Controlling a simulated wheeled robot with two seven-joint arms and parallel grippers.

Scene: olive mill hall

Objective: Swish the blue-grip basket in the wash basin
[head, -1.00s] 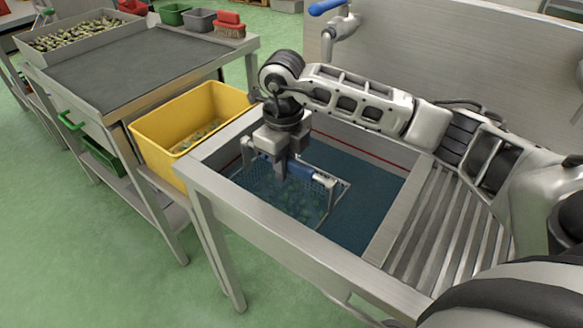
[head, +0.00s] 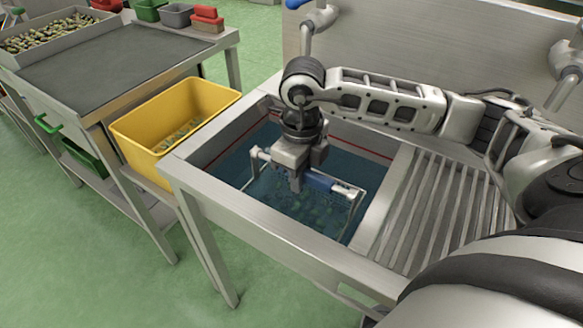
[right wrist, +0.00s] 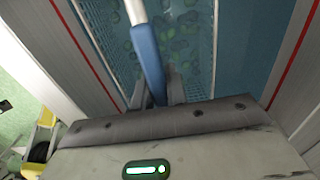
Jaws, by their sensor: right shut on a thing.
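The wash basin (head: 247,216) is a steel sink filled with dark blue water, with a red line along its inner wall. The basket (head: 353,192) hangs in it, its mesh body under the water with green olives or leaves inside. Its handle has a blue grip (head: 318,181) above the water. My right gripper (head: 297,185) is shut on the blue grip from above. In the right wrist view the blue grip (right wrist: 148,62) runs between the fingers, with the mesh below. My left gripper is not in view.
A yellow tub (head: 150,150) with some olives stands left of the basin. A ribbed drainboard (head: 440,215) lies to its right. A steel table (head: 100,65) with an olive tray (head: 50,35) stands at left. A blue-handled tap (head: 312,18) rises behind the basin.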

